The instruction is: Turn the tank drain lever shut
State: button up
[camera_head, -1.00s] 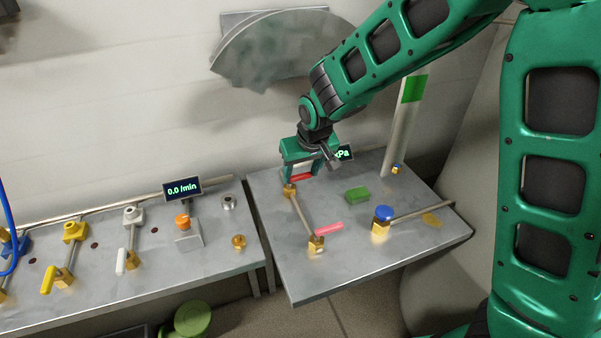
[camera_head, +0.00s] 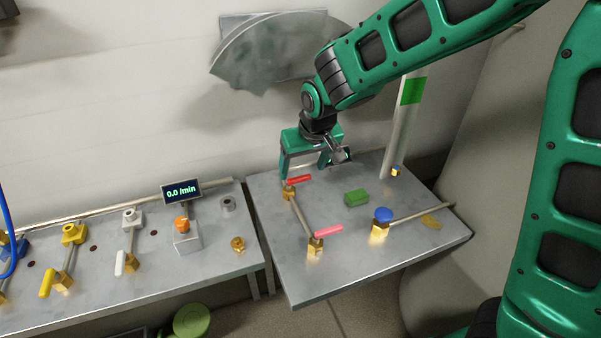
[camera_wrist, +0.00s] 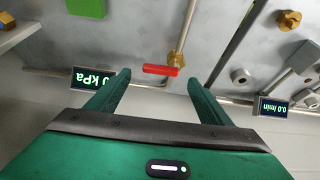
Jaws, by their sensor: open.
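A red lever (camera_head: 298,179) sits on a brass valve (camera_head: 290,192) at the back left of the right-hand metal table. A pink-red lever (camera_head: 328,231) sits on another brass valve (camera_head: 316,245) nearer the front, joined to the first by a pipe (camera_head: 301,216). Which lever is the tank drain is not marked. My gripper (camera_head: 304,171) is open and empty, just behind and above the back red lever. In the wrist view, the red lever (camera_wrist: 160,70) shows crosswise just beyond the gap between my gripper's fingertips (camera_wrist: 159,79); contact cannot be told.
A blue-knobbed valve (camera_head: 382,215) and a green block (camera_head: 357,198) stand on the same table. An upright tube with a green band (camera_head: 411,90) is at the back right. A kPa display (camera_wrist: 91,85) is near one finger. The left table (camera_head: 110,295) holds several valves.

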jog(key=v, duration=0.6)
jog(key=shift+r, duration=0.3)
jog(key=shift+s+d, duration=0.15)
jog(key=s+d+m+g+h, duration=0.1)
jog(key=s+d+m, duration=0.3)
jog(key=d, duration=0.8)
jog(key=s+d+m+g+h, duration=0.1)
jog(key=s+d, duration=0.6)
jog(key=d, duration=0.6)
jog(key=s+d+m+g, duration=0.1)
jog(key=s+d, duration=0.3)
jog(key=s, duration=0.5)
jog(key=s+d+m+g+y, duration=0.1)
jog(key=s+d+m, duration=0.2)
jog(key=s, duration=0.6)
jog(key=shift+s+d+f+m, duration=0.25)
jog(key=shift+d+f+m, duration=0.15)
jog(key=shift+d, duration=0.5)
